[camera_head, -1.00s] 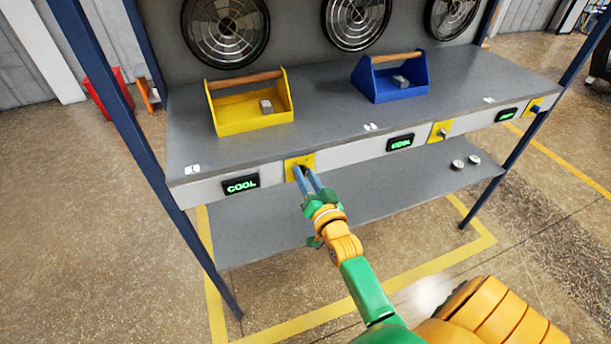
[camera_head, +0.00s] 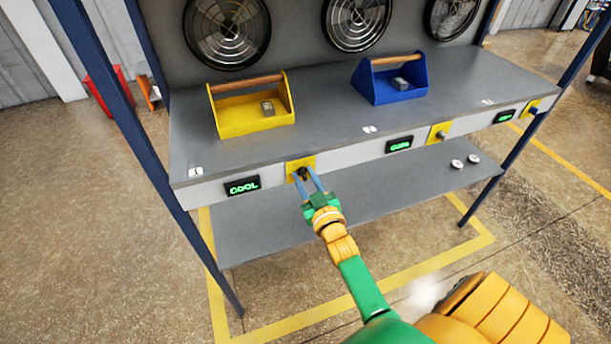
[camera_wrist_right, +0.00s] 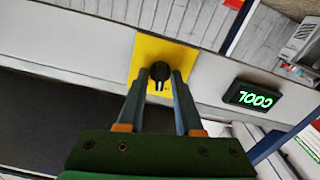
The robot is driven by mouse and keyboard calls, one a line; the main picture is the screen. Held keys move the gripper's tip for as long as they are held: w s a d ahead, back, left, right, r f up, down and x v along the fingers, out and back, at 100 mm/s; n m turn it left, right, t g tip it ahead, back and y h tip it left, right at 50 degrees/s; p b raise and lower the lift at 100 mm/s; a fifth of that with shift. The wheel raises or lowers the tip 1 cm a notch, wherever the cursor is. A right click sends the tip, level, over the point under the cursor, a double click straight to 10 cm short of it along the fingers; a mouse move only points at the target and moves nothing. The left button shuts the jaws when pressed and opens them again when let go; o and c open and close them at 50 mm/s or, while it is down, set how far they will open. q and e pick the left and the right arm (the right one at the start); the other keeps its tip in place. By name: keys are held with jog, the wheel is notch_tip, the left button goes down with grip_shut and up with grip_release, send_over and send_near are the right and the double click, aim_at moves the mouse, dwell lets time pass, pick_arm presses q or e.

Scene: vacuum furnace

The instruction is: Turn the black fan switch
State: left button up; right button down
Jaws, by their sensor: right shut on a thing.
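The black fan switch (camera_head: 303,175) is a small round knob on a yellow plate (camera_head: 291,164) on the shelf's front edge. It also shows in the right wrist view (camera_wrist_right: 160,71), in front of the yellow plate (camera_wrist_right: 150,48). My right gripper (camera_head: 305,173) reaches up to it with one blue-grey finger on each side. In the right wrist view, the gripper (camera_wrist_right: 160,80) is shut on the knob. A lit green display (camera_head: 241,186) reading COOL is left of the plate. My left gripper is not in view.
A yellow toolbox (camera_head: 252,106) and a blue toolbox (camera_head: 391,80) stand on the grey shelf (camera_head: 340,120). Other yellow switch plates (camera_head: 439,133) sit farther right along the edge. Blue posts (camera_head: 150,160) flank the rack. A lower shelf (camera_head: 390,190) lies beneath the gripper.

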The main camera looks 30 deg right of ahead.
jog(key=shift+f+n, duration=0.15)
jog(key=shift+n, duration=1.85)
jog(key=c, duration=0.9)
grip_release()
jog(key=shift+s+a, duration=0.1)
jog(key=v, duration=0.7)
